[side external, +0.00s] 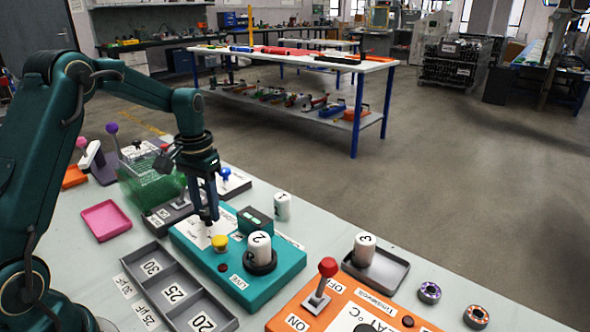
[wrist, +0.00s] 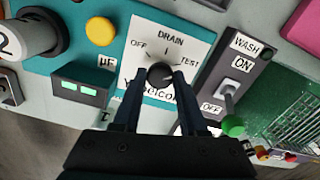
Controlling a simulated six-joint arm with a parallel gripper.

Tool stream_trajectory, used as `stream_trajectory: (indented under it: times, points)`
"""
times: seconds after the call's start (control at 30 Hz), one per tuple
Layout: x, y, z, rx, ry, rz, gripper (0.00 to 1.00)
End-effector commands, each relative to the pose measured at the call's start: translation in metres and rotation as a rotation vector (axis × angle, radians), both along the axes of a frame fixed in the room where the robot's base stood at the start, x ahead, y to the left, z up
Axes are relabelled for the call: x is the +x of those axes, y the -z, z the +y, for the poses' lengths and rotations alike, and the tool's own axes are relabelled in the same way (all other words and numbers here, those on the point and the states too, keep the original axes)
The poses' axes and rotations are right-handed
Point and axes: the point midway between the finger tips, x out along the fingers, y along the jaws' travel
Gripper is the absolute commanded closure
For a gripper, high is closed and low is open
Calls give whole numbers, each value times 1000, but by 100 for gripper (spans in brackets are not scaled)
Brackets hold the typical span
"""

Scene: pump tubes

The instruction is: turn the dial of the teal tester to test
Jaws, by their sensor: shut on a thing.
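The teal tester (side external: 283,277) lies on the table in the side view. In the wrist view, its white dial plate (wrist: 190,42) is marked OFF, DRAIN and TEST, from left to right. The small black dial (wrist: 160,74) sits on this plate below the marks. My gripper (wrist: 160,92) is shut on the dial, with one finger on each side. In the side view my gripper (side external: 210,221) points down over the plate and the dial is hidden. I cannot clearly tell which mark the dial points to.
On the tester are a yellow button (side external: 219,243), a green-lit display box (side external: 255,222) and white tube 2 (side external: 260,248) in a black socket. A grey WASH switch box (wrist: 236,75) stands close beside it. An orange unit (side external: 325,305) with a red lever is in front.

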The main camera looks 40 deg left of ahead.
Motion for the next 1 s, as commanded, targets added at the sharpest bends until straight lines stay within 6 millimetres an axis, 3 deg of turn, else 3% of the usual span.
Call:
stream_trajectory:
  times: [0.03,0.07,0.1,0.13,0.47,0.8,1.0]
  points:
    - [1,-1,0,2,2,-4,100]
    - [1,-1,0,2,2,-4,47]
    - [1,-1,0,2,2,-3,31]
    - [1,-1,0,2,1,-3,29]
    - [1,-3,0,1,0,-2,29]
    - [1,-44,1,2,1,-6,29]
    - [1,-52,0,2,1,-3,29]
